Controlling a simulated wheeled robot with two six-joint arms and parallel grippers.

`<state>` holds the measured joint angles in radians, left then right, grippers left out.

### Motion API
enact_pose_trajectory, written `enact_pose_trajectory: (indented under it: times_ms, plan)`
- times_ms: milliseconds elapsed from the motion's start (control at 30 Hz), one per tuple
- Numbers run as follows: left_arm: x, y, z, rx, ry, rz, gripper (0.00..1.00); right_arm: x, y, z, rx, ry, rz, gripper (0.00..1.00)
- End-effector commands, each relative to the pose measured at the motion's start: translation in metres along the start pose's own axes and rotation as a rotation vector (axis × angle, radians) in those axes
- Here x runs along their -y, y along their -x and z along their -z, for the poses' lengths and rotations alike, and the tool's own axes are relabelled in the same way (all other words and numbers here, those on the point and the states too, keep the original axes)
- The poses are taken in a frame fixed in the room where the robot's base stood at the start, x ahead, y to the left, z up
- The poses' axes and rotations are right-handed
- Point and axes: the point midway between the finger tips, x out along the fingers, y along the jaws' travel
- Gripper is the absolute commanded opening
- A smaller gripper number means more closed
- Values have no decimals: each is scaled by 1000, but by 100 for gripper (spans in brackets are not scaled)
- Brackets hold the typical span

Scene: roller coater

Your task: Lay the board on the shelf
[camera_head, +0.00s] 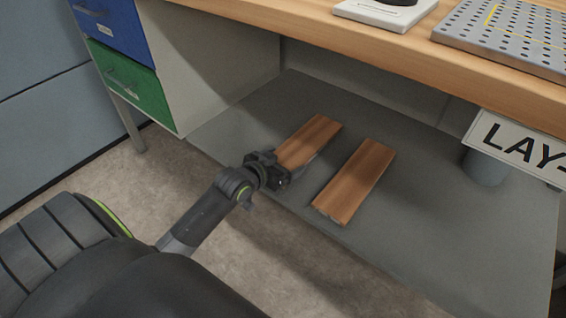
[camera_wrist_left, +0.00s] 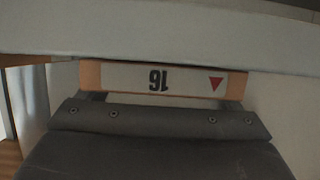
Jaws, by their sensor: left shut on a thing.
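My left gripper (camera_head: 272,172) is shut on the near end of a brown wooden board (camera_head: 308,140), at the front edge of the grey lower shelf (camera_head: 420,220) under the bench. The board extends inward over the shelf; I cannot tell whether it touches it. In the left wrist view the end of the board (camera_wrist_left: 165,80) faces me, with a white label reading 16 upside down and a red triangle. The gripper's fingers (camera_wrist_left: 165,100) are at its two ends. A second brown board (camera_head: 356,182) lies on the shelf to the right, apart from the first. My right gripper is not in view.
A wooden bench top (camera_head: 330,35) overhangs the shelf. A blue drawer (camera_head: 115,25) and a green drawer (camera_head: 130,80) stand at the left. A grey cylinder (camera_head: 486,168) sits behind a sign (camera_head: 520,145) at the right. The shelf's front right is clear.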

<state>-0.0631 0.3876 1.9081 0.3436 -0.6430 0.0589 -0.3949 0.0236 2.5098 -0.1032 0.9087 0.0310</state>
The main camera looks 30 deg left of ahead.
Motion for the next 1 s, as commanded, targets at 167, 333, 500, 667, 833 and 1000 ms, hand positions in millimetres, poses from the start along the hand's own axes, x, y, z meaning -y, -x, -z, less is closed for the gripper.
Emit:
enact_pose_trajectory:
  times_ms: [167, 333, 500, 667, 833, 1000]
  plan:
    - [0, -1, -2, 1, 0, 0, 90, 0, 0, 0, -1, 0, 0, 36]
    - [0, -1, -2, 1, 0, 0, 100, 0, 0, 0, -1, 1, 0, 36]
    - [0, 0, 0, -1, 0, 0, 100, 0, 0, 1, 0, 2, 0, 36]
    - [0, 15, 2, 2, 0, 1, 100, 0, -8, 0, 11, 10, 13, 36]
    - [1, 50, 3, 4, -2, 0, 100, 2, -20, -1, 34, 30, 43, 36]
    - [1, 85, 3, 4, -2, 0, 100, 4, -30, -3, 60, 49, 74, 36]
